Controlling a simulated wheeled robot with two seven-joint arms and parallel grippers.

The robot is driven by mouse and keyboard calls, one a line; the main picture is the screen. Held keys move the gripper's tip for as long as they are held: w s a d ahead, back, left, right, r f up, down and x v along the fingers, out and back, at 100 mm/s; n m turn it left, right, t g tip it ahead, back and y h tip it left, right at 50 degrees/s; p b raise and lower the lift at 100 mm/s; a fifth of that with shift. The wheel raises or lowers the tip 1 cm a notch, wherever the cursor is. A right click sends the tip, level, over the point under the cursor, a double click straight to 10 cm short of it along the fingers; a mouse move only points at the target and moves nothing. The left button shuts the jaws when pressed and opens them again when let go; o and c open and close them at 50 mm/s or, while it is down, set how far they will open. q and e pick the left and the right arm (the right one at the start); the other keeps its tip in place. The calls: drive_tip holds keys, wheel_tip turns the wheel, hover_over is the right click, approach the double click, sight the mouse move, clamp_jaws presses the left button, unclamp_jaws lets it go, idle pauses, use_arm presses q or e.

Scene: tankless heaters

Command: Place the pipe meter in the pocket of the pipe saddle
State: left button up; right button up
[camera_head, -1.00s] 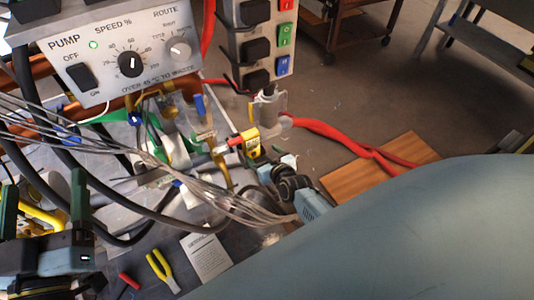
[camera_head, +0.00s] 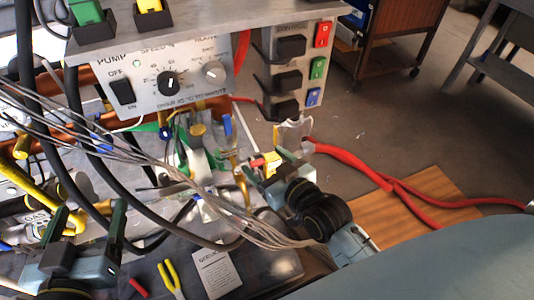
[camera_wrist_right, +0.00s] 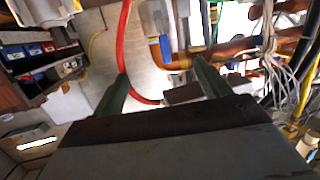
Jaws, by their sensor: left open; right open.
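A small yellow and red piece (camera_head: 266,161), which looks like the pipe meter, sits among the pipes at the middle of the head view. My right gripper (camera_head: 276,166) is right beside it and partly overlaps it; I cannot tell whether they touch. In the right wrist view my right gripper (camera_wrist_right: 160,84) has its green fingers wide apart with nothing clearly held. A clear holder (camera_head: 293,133) stands behind it; I cannot tell whether this is the pipe saddle, and no pocket is clear. My left gripper (camera_head: 88,216) is open and empty at the lower left.
The pump panel (camera_head: 165,75) and a switch strip (camera_head: 290,65) rise behind the work area. Grey wires (camera_head: 150,155) and black hoses cross in front of the pipes. Red hoses (camera_head: 360,165) run right over a wooden board (camera_head: 400,205). Pliers (camera_head: 171,277) and a paper card (camera_head: 215,272) lie in front.

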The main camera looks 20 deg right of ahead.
drive_tip(key=s+a+r+y, duration=0.1)
drive_tip(key=s+a+r, duration=0.2)
drive_tip(key=s+r, duration=0.3)
wheel_tip(320, 180, up, 5)
drive_tip(key=shift+r+t+y, duration=0.1)
drive_tip(key=shift+t+y, duration=0.2)
drive_tip(key=shift+t, duration=0.1)
